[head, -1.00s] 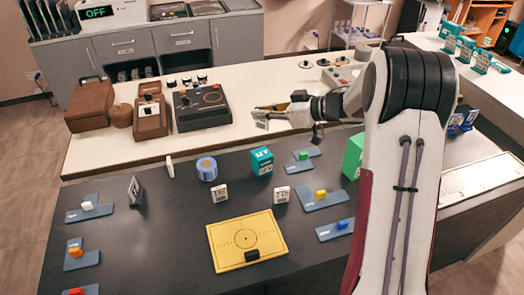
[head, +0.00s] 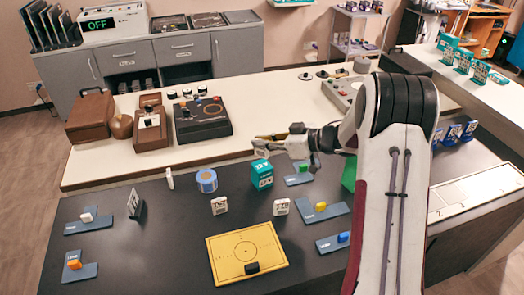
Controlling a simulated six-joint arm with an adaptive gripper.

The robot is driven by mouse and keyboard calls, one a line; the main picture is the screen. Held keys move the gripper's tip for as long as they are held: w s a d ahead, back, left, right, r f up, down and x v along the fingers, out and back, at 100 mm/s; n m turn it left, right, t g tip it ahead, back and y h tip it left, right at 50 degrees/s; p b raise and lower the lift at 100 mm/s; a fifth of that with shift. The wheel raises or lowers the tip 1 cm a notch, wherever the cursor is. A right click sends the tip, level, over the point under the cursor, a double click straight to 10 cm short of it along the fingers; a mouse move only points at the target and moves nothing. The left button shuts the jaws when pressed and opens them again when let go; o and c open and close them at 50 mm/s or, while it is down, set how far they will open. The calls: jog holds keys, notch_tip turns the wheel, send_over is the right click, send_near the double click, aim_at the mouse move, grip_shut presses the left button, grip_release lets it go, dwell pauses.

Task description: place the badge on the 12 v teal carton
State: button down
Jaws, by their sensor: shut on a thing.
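The teal carton (head: 262,175) with white print stands upright on the dark counter, right of a roll of blue tape. My gripper (head: 266,142) is above and just behind the carton in the picture, pointing left. It is shut on a small pale piece, the badge (head: 265,150), which hangs at the fingertips and looks apart from the carton top. The badge's face is too small to read. A second, green carton (head: 349,172) is mostly hidden behind my arm.
Blue tape (head: 207,181) and two white printed blocks (head: 219,206) (head: 281,207) stand close to the carton. A yellow board (head: 246,252) lies in front. Blue L-shaped plates with coloured blocks lie around, one (head: 299,178) right of the carton. A white counter (head: 240,130) runs behind.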

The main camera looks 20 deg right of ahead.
aim_at(262, 156)
jog(key=shift+f, duration=1.85)
jog(key=shift+f, duration=0.15)
jog(key=c, duration=2.1)
grip_release()
jog(key=shift+c, duration=0.2)
jog(key=shift+r, duration=0.2)
jog(key=v, duration=1.2)
